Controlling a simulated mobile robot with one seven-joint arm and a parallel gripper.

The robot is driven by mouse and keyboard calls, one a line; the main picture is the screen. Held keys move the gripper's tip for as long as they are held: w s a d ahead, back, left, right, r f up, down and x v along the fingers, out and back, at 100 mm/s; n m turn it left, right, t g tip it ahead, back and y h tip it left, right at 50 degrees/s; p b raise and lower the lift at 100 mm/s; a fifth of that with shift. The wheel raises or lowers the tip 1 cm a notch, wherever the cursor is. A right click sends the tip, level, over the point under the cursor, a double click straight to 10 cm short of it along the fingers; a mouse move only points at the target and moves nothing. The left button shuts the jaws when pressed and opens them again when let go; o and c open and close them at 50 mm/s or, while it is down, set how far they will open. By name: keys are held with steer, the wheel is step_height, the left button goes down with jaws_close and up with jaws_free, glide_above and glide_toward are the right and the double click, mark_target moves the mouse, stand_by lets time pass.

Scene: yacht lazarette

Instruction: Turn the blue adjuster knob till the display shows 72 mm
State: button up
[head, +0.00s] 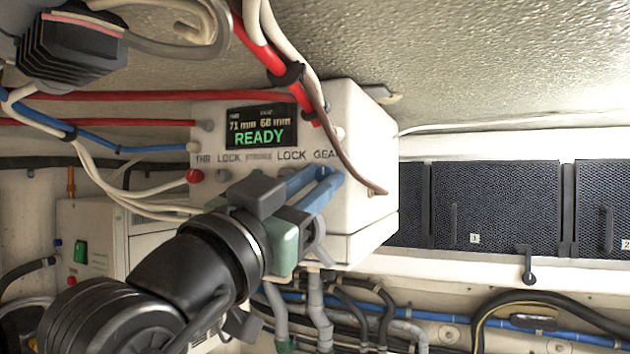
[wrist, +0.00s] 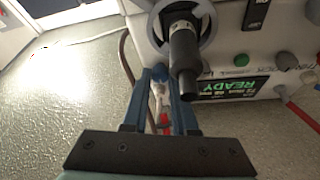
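The display (head: 262,126) on the white control box (head: 365,140) reads "71 mm", "68 mm" and a green "READY"; its tiny headings are unreadable. The display also shows, turned over, in the wrist view (wrist: 235,88). My gripper (head: 322,178) reaches the lower right of the box's front, its two blue fingers apart. In the wrist view my gripper (wrist: 160,75) has a small bluish part between or just beyond its fingertips. I cannot tell whether this is the blue adjuster knob or whether the fingers touch it. In the head view the knob is hidden behind my gripper.
A dark grey lever (wrist: 184,60) on a round grey base stands close beside the fingertips. A red knob (head: 194,176) is at the box's left. Brown, red and white cables hang around the box, and hoses run below. Dark mesh panels (head: 495,205) are at right.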

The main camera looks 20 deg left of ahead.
jaws_close()
steer(key=shift+m+b, duration=0.3)
steer(key=shift+b, duration=0.05)
steer(key=shift+f+m+h+b, duration=0.1)
steer(key=shift+m+h+b, duration=0.4)
steer(key=shift+m+b, duration=0.25)
steer(key=m+g+h+b, duration=0.1)
steer(key=m, duration=0.2)
steer(key=shift+a+b, duration=0.15)
steer(key=shift+b, duration=0.2)
steer(key=m, duration=0.1)
steer(key=m+g+h, duration=0.1)
steer(key=m, duration=0.1)
steer(key=m+h, duration=0.1)
steer(key=m, duration=0.1)
steer(key=shift+r+g+b, duration=0.3)
steer(key=m+g, duration=0.1)
steer(key=m, duration=0.1)
steer(key=m+p, duration=0.1)
steer(key=m, duration=0.1)
steer(key=shift+a+r+m+g+h, duration=0.1)
steer(key=shift+a+m+g+h, duration=0.05)
steer(key=shift+m+g+h, duration=0.2)
